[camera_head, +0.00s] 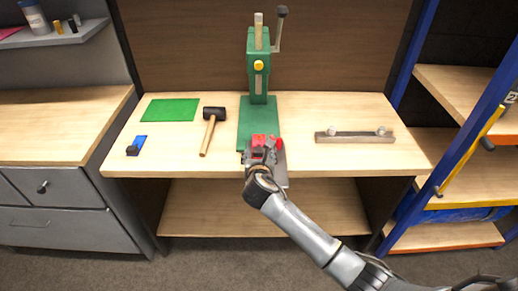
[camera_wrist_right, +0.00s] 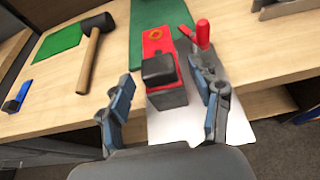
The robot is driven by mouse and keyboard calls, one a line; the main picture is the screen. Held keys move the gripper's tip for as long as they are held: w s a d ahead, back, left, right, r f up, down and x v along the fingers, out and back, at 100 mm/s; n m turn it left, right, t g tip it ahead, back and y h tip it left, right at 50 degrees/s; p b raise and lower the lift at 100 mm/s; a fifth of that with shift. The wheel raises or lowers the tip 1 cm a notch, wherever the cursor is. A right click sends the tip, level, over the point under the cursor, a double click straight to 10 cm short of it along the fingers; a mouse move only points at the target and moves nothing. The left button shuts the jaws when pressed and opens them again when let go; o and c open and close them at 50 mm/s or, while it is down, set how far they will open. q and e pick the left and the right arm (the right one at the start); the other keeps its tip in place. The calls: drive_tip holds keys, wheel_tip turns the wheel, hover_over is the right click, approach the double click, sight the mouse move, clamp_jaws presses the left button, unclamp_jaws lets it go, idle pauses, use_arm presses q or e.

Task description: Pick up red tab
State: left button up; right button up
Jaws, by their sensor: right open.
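I cannot tell which of these red parts is the tab. In the head view the red part (camera_head: 259,140) shows just beyond my right gripper (camera_head: 262,153). In the wrist view my right gripper (camera_wrist_right: 165,112) is open, its fingers either side of the grey block, holding nothing visible. My left gripper is out of view.
A green press (camera_head: 258,75) rises behind, with a lever at its top. A black-headed mallet (camera_head: 211,128), a green sheet (camera_head: 170,110) and a blue-black item (camera_head: 136,146) lie left. A metal bar (camera_head: 355,137) lies right. A grey plate (camera_wrist_right: 215,120) juts past the bench edge.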

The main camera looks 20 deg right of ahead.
drive_tip(key=shift+c, duration=0.4)
drive_tip(key=c, duration=1)
